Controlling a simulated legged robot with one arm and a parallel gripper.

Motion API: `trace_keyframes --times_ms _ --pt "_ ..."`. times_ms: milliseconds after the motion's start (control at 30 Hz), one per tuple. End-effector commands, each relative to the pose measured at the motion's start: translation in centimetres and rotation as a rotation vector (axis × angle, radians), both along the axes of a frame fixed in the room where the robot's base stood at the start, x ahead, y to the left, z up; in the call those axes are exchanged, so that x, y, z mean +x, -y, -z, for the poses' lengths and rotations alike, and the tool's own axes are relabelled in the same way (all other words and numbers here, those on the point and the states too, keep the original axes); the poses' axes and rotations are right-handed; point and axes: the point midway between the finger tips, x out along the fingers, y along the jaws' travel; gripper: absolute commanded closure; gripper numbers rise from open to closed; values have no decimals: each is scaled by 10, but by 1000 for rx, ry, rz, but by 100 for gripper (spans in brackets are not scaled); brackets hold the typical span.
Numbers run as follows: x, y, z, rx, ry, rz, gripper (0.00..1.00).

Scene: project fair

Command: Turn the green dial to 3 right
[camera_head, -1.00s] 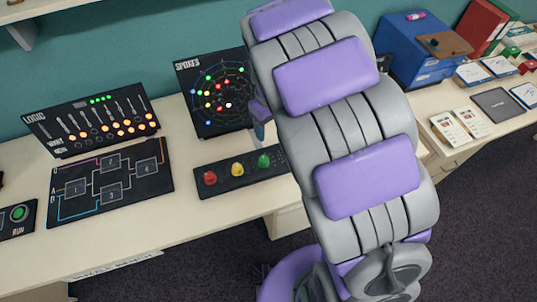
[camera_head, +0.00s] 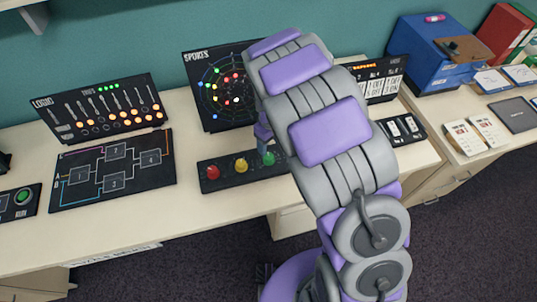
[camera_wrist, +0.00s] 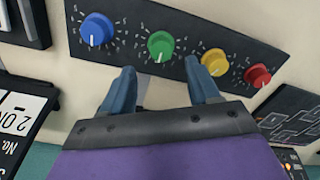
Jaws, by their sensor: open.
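The green dial (camera_wrist: 160,46) is a round knob with a white pointer line on a black dial panel (camera_wrist: 125,40), with small marks around it too small to read. In the wrist view its line points down toward my gripper. My gripper (camera_wrist: 160,72) is open and empty; its two blue-grey fingers are spread on either side of the green dial's line, with the tips just short of the knob. In the head view the green dial (camera_head: 268,158) shows beside the gripper's end, partly covered by my arm.
A blue dial (camera_wrist: 97,29) sits on one side of the green dial, yellow (camera_wrist: 215,61) and red (camera_wrist: 257,75) dials on the other. The logic board (camera_head: 105,108) is to the left.

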Motion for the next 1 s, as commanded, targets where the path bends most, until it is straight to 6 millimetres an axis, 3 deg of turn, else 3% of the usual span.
trace_keyframes --times_ms 33,200,400,767,1000 --pt "-1 0 13 -2 -4 0 39" --pt "-2 -5 42 -6 -3 0 39" --pt "-1 -5 60 -6 0 0 39" --pt "-1 -2 63 -2 1 0 39" --pt "-1 -5 64 -5 1 0 61"
